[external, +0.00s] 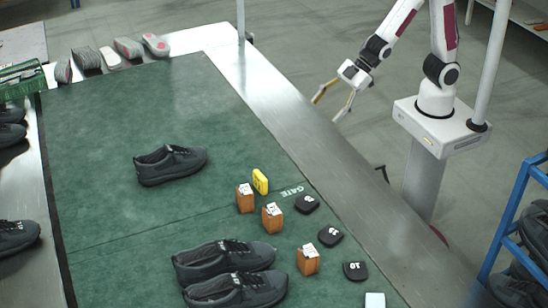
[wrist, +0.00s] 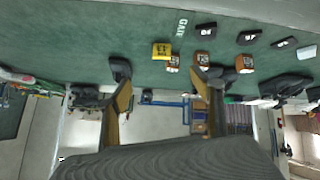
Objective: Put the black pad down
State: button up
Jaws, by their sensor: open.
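Three black pads with white numbers lie in a row on the green mat (external: 110,120) in the external view: one near the GATE lettering (external: 307,203), a middle one (external: 330,236) and a front one (external: 355,270). The wrist view shows the row too, at its top right (wrist: 249,37). My gripper (external: 328,107) is open, its two fingers spread, above the far right side of the table and well apart from the pads. No pad shows between the fingers (wrist: 160,82) in the wrist view.
A yellow block (external: 260,181) and three brown blocks with labels (external: 271,217) stand left of the pads. A dark shoe (external: 171,165) is mid-mat, with a pair in front. Insoles (external: 113,55) lie at the back. The metal strip (external: 300,125) on the right is clear.

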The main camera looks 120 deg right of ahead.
jog(key=s+r+m+g, duration=0.1)
jog(key=s+r, duration=0.2)
jog(key=s, duration=0.6)
jog(key=s+a+r+m+g, duration=0.1)
jog(key=s+r, duration=0.3)
jog(key=s, duration=0.4)
jog(key=s+r+m+g, duration=0.1)
jog(key=s+r, duration=0.2)
jog(key=s, duration=0.6)
jog(key=shift+s+a+r+m+g, duration=0.3)
jog(key=shift+s+r, duration=0.05)
jog(key=shift+r, duration=0.05)
dwell(5.0)
